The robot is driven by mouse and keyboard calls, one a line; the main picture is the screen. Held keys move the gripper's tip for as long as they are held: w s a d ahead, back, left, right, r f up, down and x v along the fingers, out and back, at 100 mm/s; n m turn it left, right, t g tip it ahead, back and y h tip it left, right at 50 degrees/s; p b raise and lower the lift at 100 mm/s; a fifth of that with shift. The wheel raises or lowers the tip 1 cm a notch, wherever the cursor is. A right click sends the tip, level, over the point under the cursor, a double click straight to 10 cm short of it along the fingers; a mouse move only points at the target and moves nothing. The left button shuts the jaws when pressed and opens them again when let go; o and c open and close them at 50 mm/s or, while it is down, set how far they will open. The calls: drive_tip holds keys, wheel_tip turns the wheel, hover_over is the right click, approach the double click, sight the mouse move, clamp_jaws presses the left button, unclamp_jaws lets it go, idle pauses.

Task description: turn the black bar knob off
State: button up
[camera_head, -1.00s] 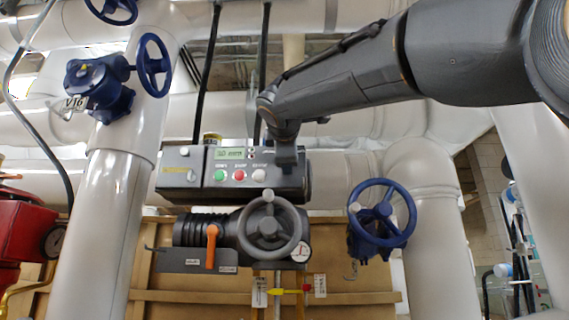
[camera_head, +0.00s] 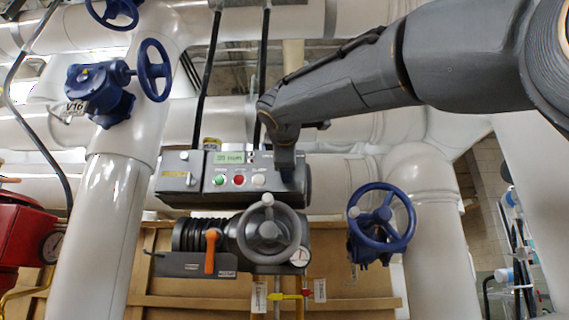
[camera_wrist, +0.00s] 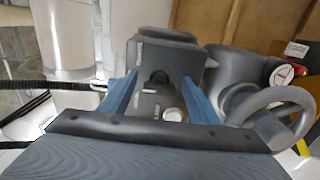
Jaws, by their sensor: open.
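The grey control box (camera_head: 232,198) is at the middle of the head view, with a green display and a row of buttons. My gripper (camera_head: 287,172) is at the right end of its front and hides that part. In the wrist view, a small dark knob (camera_wrist: 158,78) on the box face lies between the two blue fingers of my gripper (camera_wrist: 158,92). It looks like the black bar knob, but its bar and angle cannot be made out. The fingers are open, one on each side, with gaps to the knob.
A grey handwheel (camera_head: 269,231) and an orange lever (camera_head: 211,251) sit just below the box; the handwheel (camera_wrist: 272,120) is close on the right in the wrist view. A blue handwheel (camera_head: 382,217) stands to the right. Pipes surround the box.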

drive_tip(key=s, duration=0.7)
drive_tip(key=shift+s+a+b, duration=0.15)
drive_tip(key=shift+s+b, duration=0.25)
drive_tip(key=shift+s+a, duration=0.1)
